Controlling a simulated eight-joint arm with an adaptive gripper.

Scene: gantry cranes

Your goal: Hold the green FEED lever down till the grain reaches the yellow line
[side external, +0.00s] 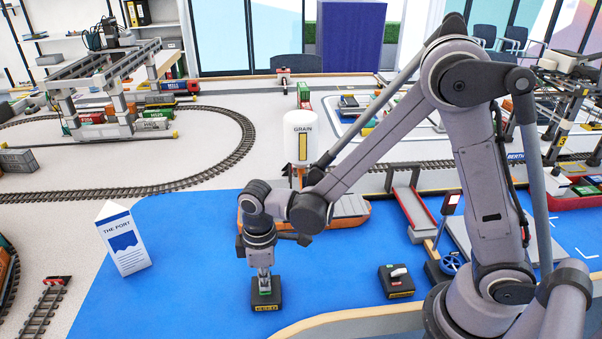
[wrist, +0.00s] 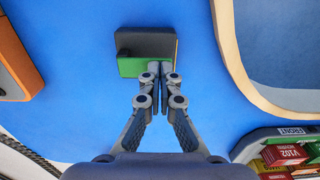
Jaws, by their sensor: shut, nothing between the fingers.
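The FEED lever box (side external: 266,303) is a small dark block with a yellow label on the blue surface. Its green lever (wrist: 131,68) shows in the wrist view, beside and partly behind my fingertips. My gripper (side external: 264,283) points straight down over the box, shut and empty. In the wrist view its fingertips (wrist: 160,70) are together at the right part of the green lever; I cannot tell whether they press it. The white GRAIN silo (side external: 299,124) stands behind, with a yellow upright strip (side external: 303,147). A yellow line and the grain level cannot be made out.
A second dark box with a white lever (side external: 398,278) stands to the right. A white THE PORT sign (side external: 123,240) stands left. An orange-hulled ship (side external: 346,211) lies behind my gripper, partly hidden by my arm. The blue surface between sign and FEED box is clear.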

